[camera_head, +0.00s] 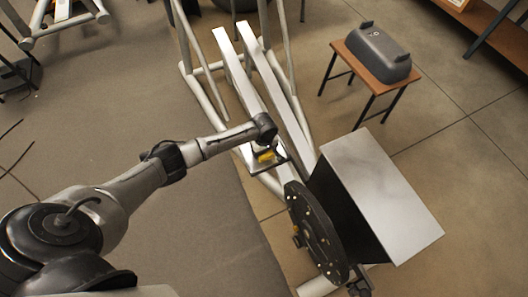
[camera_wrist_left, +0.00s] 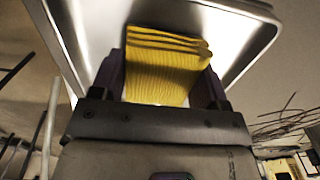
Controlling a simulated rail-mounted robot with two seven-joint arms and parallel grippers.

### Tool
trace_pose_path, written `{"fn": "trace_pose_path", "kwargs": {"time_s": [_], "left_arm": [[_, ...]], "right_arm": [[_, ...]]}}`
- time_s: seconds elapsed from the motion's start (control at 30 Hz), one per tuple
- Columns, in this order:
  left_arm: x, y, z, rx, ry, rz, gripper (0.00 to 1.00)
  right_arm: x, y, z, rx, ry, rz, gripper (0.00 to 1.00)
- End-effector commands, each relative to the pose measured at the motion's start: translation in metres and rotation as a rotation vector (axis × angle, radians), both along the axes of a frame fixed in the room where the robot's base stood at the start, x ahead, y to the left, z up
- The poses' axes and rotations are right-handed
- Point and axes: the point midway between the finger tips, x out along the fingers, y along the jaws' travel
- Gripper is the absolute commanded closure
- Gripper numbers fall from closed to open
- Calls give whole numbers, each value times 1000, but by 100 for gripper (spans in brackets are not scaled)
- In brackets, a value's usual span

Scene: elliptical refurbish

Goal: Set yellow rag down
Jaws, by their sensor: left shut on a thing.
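My left gripper (camera_head: 265,152) is over the elliptical machine, near its long pale rails (camera_head: 245,78). It is shut on the yellow rag (camera_head: 266,156), of which only a small patch shows in the head view. In the left wrist view, the folded, ribbed yellow rag (camera_wrist_left: 168,70) sits between the two dark fingers of the gripper (camera_wrist_left: 162,85). A pale, rimmed, tray-like surface (camera_wrist_left: 262,30) lies right behind the rag. I cannot tell whether the rag touches it. My right gripper is not in view.
A dark round crank disc (camera_head: 318,235) and a box-shaped housing with a pale top (camera_head: 380,190) stand right of the gripper. A small brown table (camera_head: 348,62) holds a grey case (camera_head: 378,55) at the upper right. Grey mat (camera_head: 150,110) lies left.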

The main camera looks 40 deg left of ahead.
Motion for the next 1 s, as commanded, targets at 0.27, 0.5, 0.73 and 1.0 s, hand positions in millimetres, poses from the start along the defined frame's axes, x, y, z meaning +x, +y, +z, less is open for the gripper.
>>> {"fn": "trace_pose_path", "kwargs": {"time_s": [0.27,0.5,0.73,1.0], "left_arm": [[0,0,-2,1,-1,0,54],[1,0,-5,1,-1,0,27],[0,0,-5,1,-1,0,6],[0,1,-4,1,-2,0,6]], "right_arm": [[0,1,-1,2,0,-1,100],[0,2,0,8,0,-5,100],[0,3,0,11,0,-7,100],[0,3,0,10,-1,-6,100]]}}
